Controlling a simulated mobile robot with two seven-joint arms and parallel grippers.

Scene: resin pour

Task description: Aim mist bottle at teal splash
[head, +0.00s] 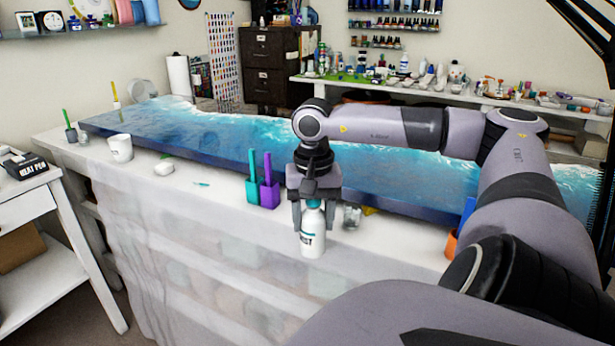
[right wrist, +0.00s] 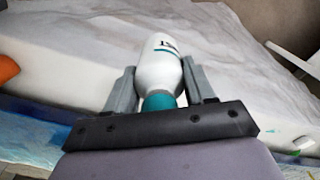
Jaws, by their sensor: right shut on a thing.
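The mist bottle (head: 312,240) is white with a teal band and dark lettering. My right gripper (head: 313,214) is shut on its upper part from above, and the bottle hangs upright at the table's front edge; I cannot tell whether its base touches anything. In the right wrist view the bottle (right wrist: 160,70) sits between both fingers of the gripper (right wrist: 160,82), its teal neck nearest the palm. The teal splash (head: 201,184) is a small mark on the white table covering, well left of the bottle. My left gripper is not in view.
A blue ocean-resin slab (head: 215,140) fills the table. Teal (head: 252,183) and purple (head: 269,190) holders stand between splash and bottle. A white block (head: 163,168) and white cup (head: 120,148) lie left of the splash. A clear cup (head: 352,215) is close right of the gripper.

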